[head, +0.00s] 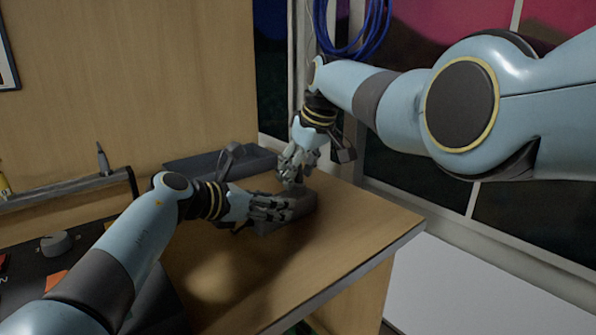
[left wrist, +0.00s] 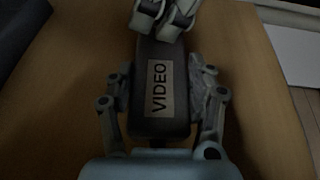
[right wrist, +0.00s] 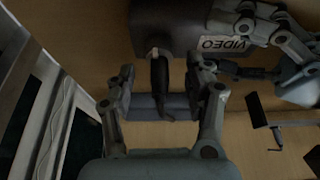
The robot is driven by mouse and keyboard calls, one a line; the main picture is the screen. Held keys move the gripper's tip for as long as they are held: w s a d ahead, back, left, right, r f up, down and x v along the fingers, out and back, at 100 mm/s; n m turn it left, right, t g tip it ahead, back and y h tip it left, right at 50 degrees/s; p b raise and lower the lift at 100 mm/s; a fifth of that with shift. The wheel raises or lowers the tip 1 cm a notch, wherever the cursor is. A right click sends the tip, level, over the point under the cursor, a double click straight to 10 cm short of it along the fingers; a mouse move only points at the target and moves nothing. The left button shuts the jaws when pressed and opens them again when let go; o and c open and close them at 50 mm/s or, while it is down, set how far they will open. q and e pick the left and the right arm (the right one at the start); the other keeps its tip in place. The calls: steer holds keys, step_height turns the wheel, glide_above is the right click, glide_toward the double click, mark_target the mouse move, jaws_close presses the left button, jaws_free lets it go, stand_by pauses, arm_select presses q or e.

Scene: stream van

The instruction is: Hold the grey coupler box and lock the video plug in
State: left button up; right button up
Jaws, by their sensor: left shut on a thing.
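The grey coupler box (head: 305,205) lies on the wooden tabletop, labelled VIDEO in the left wrist view (left wrist: 160,88). My left gripper (head: 280,208) is shut on it, a finger against each long side (left wrist: 160,90). In the right wrist view the box (right wrist: 180,25) is at the top, with a dark video plug (right wrist: 160,70) at its near side. The plug appears to meet the box; whether it is locked I cannot tell. My right gripper (right wrist: 160,80) has its fingers on either side of the plug, with gaps showing. In the head view it (head: 291,180) hides the plug.
A grey tray (head: 205,163) stands behind the box against the wooden wall. A blue cable coil (head: 355,30) hangs at the window. The tabletop's front (head: 230,285) is clear. Its right edge drops off towards a white surface (head: 470,290).

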steer(key=shift+r, duration=0.1)
steer(key=v, duration=1.1)
steer(key=shift+s+d+r, duration=0.15)
steer(key=shift+d+r, duration=0.05)
steer(key=shift+r, duration=0.15)
steer(key=shift+d+r, duration=0.1)
steer(key=shift+r, duration=0.05)
steer(key=shift+c, duration=0.5)
steer(key=x, duration=1.2)
jaws_close()
